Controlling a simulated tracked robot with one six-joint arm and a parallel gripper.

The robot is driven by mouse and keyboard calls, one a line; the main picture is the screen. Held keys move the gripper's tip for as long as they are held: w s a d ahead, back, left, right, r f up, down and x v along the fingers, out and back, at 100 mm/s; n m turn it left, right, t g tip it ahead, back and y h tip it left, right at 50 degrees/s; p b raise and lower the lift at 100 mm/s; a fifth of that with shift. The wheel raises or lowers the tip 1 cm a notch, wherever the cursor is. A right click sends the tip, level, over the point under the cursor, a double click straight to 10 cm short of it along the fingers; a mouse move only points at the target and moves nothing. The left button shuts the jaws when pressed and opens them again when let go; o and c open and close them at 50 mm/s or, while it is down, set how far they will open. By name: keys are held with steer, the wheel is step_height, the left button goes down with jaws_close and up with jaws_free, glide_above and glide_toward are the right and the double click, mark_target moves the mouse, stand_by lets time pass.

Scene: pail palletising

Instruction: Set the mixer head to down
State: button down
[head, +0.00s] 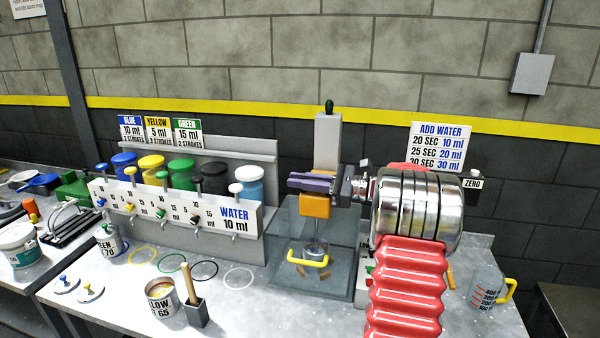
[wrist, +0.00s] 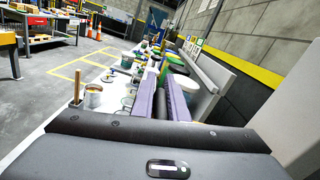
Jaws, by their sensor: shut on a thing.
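The mixer has a grey upright column (head: 327,140) with a dark green knob on top. Its orange mixer head (head: 315,206) is on the front of the column, with a metal stirring shaft (head: 316,250) below it. My gripper (head: 303,182) comes in from the right, and its purple fingers lie across the top of the orange head. The fingers are shut on the head, though they hide the exact contact. In the wrist view the two fingers (wrist: 162,98) point away along the bench, and the held part is mostly hidden between them.
A clear guard box (head: 283,235) with a yellow handle (head: 308,262) surrounds the shaft. The pump rack (head: 225,219) with coloured pails stands to the left. A pail (head: 160,300) and a brush holder (head: 195,312) stand at the front. A measuring jug (head: 485,288) is at the right.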

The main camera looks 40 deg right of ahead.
steer(key=shift+f, duration=0.35)
steer(key=c, duration=2.1)
jaws_free()
steer(key=shift+d, duration=0.1)
steer(key=shift+o, duration=1.4)
steer(key=shift+r, duration=0.1)
steer(key=v, duration=1.3)
steer(key=shift+s+d, duration=0.15)
steer(key=shift+s, duration=0.15)
steer(key=shift+s, duration=0.1)
